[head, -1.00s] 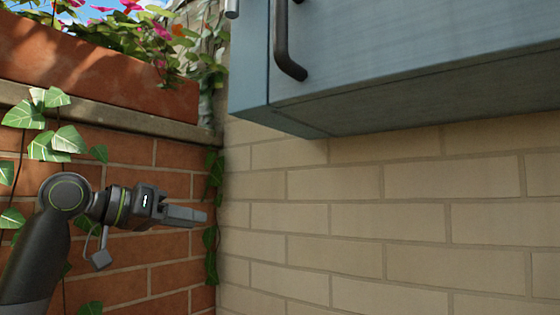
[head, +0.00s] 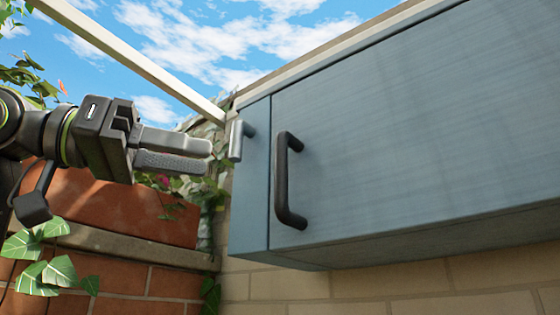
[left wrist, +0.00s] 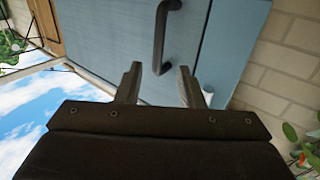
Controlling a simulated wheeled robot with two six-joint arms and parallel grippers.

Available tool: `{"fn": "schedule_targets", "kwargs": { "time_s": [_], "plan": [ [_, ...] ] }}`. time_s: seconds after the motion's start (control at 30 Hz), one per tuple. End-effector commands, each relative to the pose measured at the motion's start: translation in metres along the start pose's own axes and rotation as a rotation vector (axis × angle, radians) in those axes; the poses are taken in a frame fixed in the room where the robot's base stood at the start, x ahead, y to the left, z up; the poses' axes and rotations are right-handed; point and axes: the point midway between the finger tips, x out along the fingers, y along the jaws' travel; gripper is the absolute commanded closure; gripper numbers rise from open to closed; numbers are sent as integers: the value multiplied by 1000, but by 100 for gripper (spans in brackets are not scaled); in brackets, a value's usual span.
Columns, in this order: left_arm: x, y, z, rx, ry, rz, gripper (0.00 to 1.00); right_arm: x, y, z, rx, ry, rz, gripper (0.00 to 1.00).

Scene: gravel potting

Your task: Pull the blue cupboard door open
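The blue cupboard door (head: 410,130) hangs high on the wall and looks shut. Its dark, upright bar handle (head: 281,180) sits near the door's left edge. My left gripper (head: 208,158) is to the left of the handle and apart from it, with nothing between its fingers. In the left wrist view the fingers (left wrist: 158,84) are spread, and the handle (left wrist: 160,35) shows beyond the gap between them. The door (left wrist: 110,45) fills much of that view behind the fingers. My right gripper is in neither view.
A short silver-grey fitting (head: 236,141) sticks out from the narrow blue panel (head: 255,180) left of the door, close to my left fingertips. A brick planter (head: 120,213) with leaves is below my left arm. A pale brick wall (head: 420,290) runs under the cupboard.

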Motion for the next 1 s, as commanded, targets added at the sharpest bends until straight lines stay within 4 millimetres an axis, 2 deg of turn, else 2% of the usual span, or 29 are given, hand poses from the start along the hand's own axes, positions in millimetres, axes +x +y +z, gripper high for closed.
{"fn": "schedule_targets", "kwargs": {
  "time_s": [0.03,0.3,0.5,0.7,1.0],
  "plan": [
    [13,0,-4,-1,-2,4,65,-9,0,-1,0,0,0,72],
    [72,1,-4,-1,-2,5,65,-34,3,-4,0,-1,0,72],
    [104,0,-3,-2,-1,2,65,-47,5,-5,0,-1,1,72],
    [118,0,-1,-1,0,1,65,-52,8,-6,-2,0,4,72],
    [120,-1,0,0,1,-1,65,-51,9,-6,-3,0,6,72]
  ]
}}
